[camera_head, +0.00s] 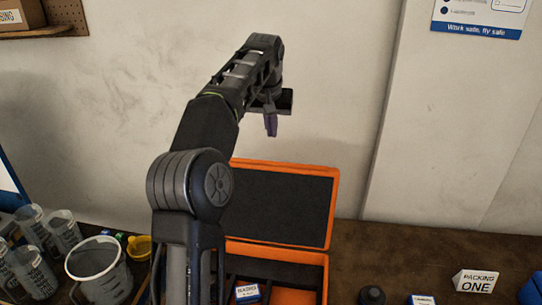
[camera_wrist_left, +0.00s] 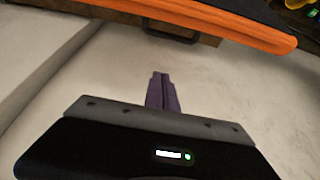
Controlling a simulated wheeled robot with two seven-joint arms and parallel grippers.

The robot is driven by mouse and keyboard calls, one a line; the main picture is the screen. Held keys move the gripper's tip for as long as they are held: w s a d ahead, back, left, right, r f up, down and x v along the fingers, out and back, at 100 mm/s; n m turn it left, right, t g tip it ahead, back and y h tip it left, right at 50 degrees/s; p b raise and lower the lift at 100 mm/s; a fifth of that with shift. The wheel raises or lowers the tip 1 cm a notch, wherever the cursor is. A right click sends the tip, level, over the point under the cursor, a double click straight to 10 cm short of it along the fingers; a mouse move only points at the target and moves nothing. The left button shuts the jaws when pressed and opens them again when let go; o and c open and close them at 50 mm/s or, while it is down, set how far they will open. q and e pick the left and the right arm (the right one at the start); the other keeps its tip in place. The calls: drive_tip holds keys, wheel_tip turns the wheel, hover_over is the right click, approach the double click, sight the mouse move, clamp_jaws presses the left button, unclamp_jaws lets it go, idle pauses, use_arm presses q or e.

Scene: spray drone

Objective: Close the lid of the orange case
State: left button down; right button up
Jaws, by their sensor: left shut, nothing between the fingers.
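The orange case stands open on the brown table in the head view. Its lid (camera_head: 282,203), dark inside with an orange rim, stands up near the wall. Its base (camera_head: 298,296) has dark compartments and holds a small blue and white box (camera_head: 247,292). My left arm hides the left part of the case. My left gripper (camera_head: 271,133) is shut and empty, above the lid's top edge and apart from it, with purple fingers pointing down. In the left wrist view the shut fingers (camera_wrist_left: 162,77) show below the orange lid edge (camera_wrist_left: 215,22). My right gripper is not in view.
Clear measuring cups (camera_head: 62,230) and a larger jug (camera_head: 98,272) stand at the left, beside a yellow cup (camera_head: 139,247). The wall (camera_head: 340,70) is close behind the case.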

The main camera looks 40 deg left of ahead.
use_arm(q)
wheel_tip(320, 180, down, 8)
drive_tip(key=shift+s+d+r+p, duration=0.2)
drive_tip(key=shift+s+r+p, duration=0.05)
drive_tip(key=shift+s+p, duration=0.2)
idle(0.4)
